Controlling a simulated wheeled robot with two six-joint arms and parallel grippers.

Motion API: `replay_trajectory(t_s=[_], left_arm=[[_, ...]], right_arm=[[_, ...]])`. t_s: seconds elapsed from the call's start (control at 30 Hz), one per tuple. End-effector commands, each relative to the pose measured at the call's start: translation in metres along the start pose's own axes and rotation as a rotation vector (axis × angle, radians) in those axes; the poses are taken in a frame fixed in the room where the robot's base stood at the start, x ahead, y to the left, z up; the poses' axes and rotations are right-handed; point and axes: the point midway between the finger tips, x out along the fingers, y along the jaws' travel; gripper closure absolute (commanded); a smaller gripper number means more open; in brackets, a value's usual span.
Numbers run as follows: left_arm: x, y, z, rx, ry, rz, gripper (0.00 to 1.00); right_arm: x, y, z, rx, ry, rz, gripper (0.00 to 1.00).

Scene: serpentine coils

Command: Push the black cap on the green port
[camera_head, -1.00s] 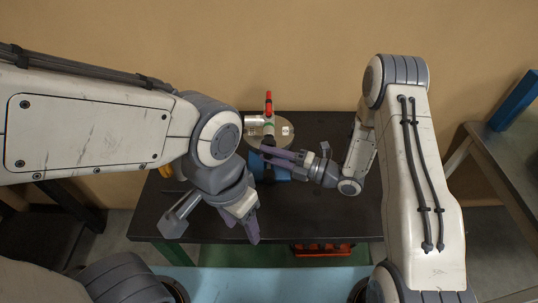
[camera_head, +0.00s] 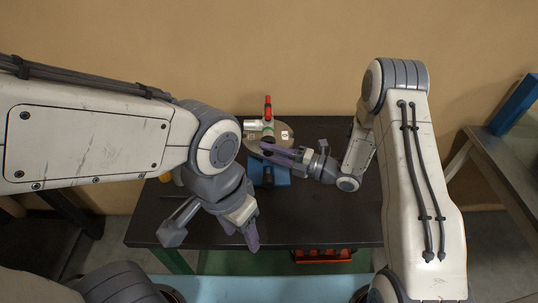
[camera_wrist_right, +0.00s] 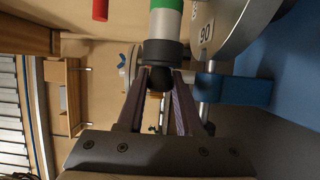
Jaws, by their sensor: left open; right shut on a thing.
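The green port is a pipe end with a green band and a white section (camera_wrist_right: 165,22) at the top of the right wrist view, ending in a dark grey collar (camera_wrist_right: 167,52). My right gripper (camera_wrist_right: 160,80) is shut on the black cap (camera_wrist_right: 160,76), directly in line with the collar. The cap appears against the collar's end; I cannot tell how far it is seated. My left gripper (camera_head: 240,230) is open and empty over the table's front left.
The fitting has a red upper part (camera_head: 267,106) and stands by a round metal plate (camera_head: 284,132) on the dark table (camera_head: 330,215). A blue block (camera_head: 276,178) lies below my right gripper. The table's front right is clear. A red crate (camera_head: 320,255) is underneath.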

Motion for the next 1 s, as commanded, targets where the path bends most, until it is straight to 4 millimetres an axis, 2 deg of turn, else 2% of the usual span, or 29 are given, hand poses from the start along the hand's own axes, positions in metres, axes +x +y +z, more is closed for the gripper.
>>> replay_trajectory(t_s=[1.0], left_arm=[[0.009,-0.001,0.001,0.000,0.000,0.000,0.45]], right_arm=[[0.006,0.000,0.014,-0.001,-0.001,0.001,1.00]])
